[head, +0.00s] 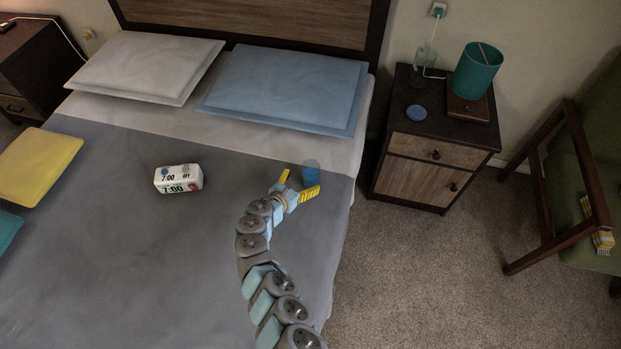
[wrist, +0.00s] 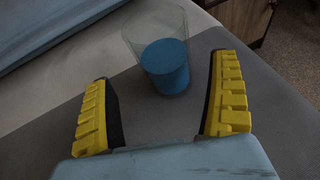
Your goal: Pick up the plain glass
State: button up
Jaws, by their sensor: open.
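A clear glass with a blue lower part (head: 311,174) stands upright on the bed near its right edge. In the wrist view the glass (wrist: 165,62) is just beyond and between my fingertips, with its clear upper wall above the blue part. My gripper (head: 298,185) has two yellow ridged fingers, spread open and empty. It also shows in the wrist view (wrist: 161,92), with a finger on each side and gaps between them and the glass. A second, clear glass-like vessel (head: 423,66) stands on the nightstand, partly hard to make out.
A blue pillow (head: 285,87) is behind the glass. The nightstand (head: 412,125) holds a teal lamp (head: 477,70) and a blue disc (head: 416,111). A wooden chair (head: 575,190) stands at right.

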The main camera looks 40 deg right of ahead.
aim_at(306, 181)
jog(key=shift+d+f+b, duration=0.35)
jog(key=shift+d+b, duration=0.05)
jog(key=shift+b, duration=0.05)
jog(key=b+x, duration=0.2)
jog(key=shift+s+d+f, duration=0.1)
jog(key=shift+d+f, duration=0.15)
jog(key=shift+f, duration=0.15)
jog(key=shift+b+x, duration=0.85)
jog(key=shift+r, duration=0.25)
jog(key=shift+c, duration=0.5)
jog(key=c, duration=1.3)
